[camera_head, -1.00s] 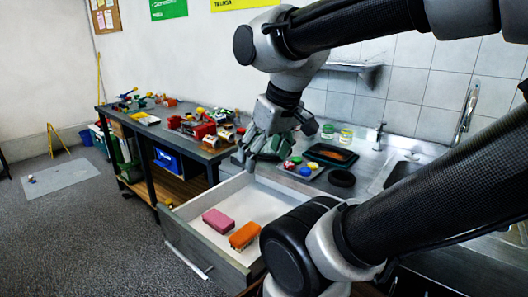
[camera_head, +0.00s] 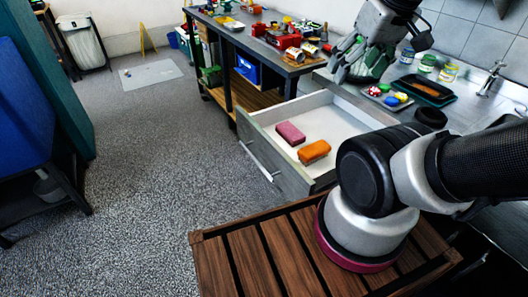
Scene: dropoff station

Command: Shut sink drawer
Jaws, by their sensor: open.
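The sink drawer (camera_head: 272,160) stands pulled out from under the metal sink counter, with its grey front and bar handle (camera_head: 259,161) facing left. Inside its white tray lie a pink sponge (camera_head: 290,133) and an orange sponge (camera_head: 314,151), apart from each other. My gripper (camera_head: 352,68) is open, above the back of the drawer near the counter edge, and seems to hold nothing. It is away from the drawer front. My own arm hides the drawer's right end.
A workbench (camera_head: 262,48) with red tools and cans stands behind the drawer. The counter holds a black tray (camera_head: 428,88), several jars and coloured lids (camera_head: 390,99). Blue and green bins (camera_head: 40,100) stand at the left. The grey floor (camera_head: 170,170) before the drawer is clear.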

